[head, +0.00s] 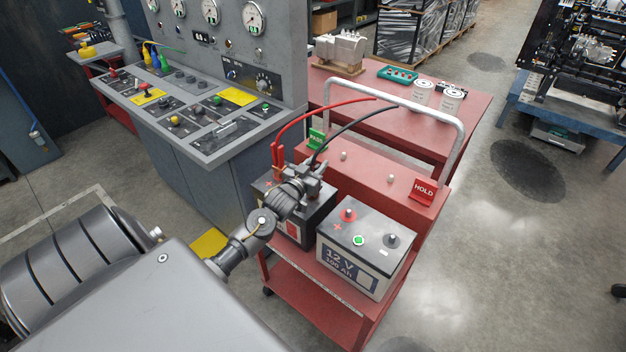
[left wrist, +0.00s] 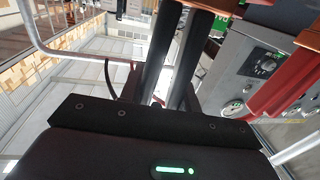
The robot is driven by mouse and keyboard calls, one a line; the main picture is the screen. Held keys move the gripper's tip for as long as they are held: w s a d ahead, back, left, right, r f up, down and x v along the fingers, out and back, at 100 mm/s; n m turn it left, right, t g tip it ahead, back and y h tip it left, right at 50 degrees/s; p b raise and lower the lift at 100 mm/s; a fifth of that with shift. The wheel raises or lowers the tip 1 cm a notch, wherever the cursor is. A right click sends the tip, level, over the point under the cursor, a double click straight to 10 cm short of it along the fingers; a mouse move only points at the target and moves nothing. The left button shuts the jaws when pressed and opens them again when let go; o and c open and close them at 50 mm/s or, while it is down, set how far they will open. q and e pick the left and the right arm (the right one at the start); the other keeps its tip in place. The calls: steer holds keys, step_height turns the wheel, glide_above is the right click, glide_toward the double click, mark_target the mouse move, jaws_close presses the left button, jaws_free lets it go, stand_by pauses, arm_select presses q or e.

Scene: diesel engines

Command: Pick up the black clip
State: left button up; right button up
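My left gripper (head: 314,176) is over the left battery (head: 318,212) in the head view, at the lower end of the black cable (head: 345,126). The black clip is at or behind the gripper there, and I cannot make out its outline. In the left wrist view the two dark fingers (left wrist: 176,55) run side by side with a narrow gap. Their tips are near the top edge, and whether they hold the clip is unclear. A dark cable (left wrist: 109,78) shows left of the fingers. My right gripper is not in view.
A second battery (head: 367,247) stands to the right on the red cart (head: 440,215). Red cables (head: 310,114) arch beside the black one. A control console (head: 200,135) stands left.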

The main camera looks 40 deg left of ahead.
arm_select(q)
jaws_close()
steer(key=shift+r, duration=0.2)
